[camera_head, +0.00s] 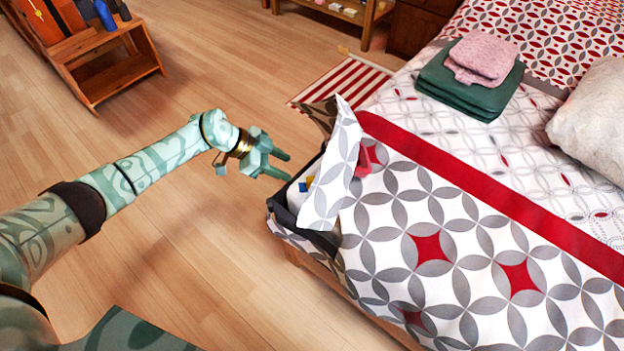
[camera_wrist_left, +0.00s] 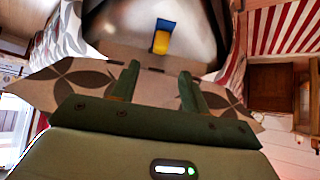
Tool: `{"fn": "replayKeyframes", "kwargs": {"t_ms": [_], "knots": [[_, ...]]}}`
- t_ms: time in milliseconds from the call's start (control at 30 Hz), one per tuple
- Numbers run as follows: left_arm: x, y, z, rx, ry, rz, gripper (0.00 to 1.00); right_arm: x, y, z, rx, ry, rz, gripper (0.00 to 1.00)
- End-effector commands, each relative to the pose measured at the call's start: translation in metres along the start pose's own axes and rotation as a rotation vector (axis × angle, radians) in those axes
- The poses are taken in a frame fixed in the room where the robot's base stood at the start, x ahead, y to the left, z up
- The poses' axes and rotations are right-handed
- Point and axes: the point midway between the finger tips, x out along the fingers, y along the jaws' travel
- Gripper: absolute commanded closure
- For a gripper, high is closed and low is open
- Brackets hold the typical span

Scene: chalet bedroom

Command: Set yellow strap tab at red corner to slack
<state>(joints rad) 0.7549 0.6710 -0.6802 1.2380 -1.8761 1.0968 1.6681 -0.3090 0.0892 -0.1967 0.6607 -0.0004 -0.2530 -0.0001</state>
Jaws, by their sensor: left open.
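The yellow strap tab (camera_head: 311,181) is a small piece with blue beside it, at the lifted bed corner in the head view. In the left wrist view the yellow tab (camera_wrist_left: 160,43) has a blue part above it and sits on a pale surface with dark sides. A red piece (camera_head: 369,158) shows just right of the raised patterned flap (camera_head: 333,170). My left gripper (camera_head: 287,165) is open and empty, left of the corner and apart from the tab. In the left wrist view its fingers (camera_wrist_left: 157,75) point towards the tab. My right gripper is out of view.
The made bed (camera_head: 440,250) fills the right side, with folded green towels (camera_head: 470,78) and a pillow (camera_head: 592,115) on it. A red-striped rug (camera_head: 345,82) lies beyond the corner. A wooden shelf unit (camera_head: 105,65) stands far left. The floor between is clear.

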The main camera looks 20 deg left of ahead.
Motion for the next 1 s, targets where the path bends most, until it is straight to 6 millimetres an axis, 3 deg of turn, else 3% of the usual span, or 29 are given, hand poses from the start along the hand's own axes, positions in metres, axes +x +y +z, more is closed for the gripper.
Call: {"fn": "replayKeyframes", "kwargs": {"t_ms": [33, 100, 400, 833, 867, 1000], "knots": [[0.022, 0.001, 0.007, -0.005, -0.001, 0.006, 0.55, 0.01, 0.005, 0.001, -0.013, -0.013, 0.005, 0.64], [0.04, 0.001, 0.007, -0.005, -0.002, 0.007, 0.55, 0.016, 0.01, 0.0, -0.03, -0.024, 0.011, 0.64], [0.096, 0.0, 0.004, -0.003, -0.001, 0.003, 0.55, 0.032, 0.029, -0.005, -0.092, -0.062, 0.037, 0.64], [0.105, -0.001, 0.0, 0.001, 0.001, -0.001, 0.55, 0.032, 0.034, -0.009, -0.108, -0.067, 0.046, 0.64], [0.105, -0.001, 0.0, 0.001, 0.001, -0.001, 0.57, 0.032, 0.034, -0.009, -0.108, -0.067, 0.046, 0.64], [0.105, -0.001, 0.0, 0.001, 0.0, -0.001, 0.96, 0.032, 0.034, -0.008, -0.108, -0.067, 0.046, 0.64]]}}
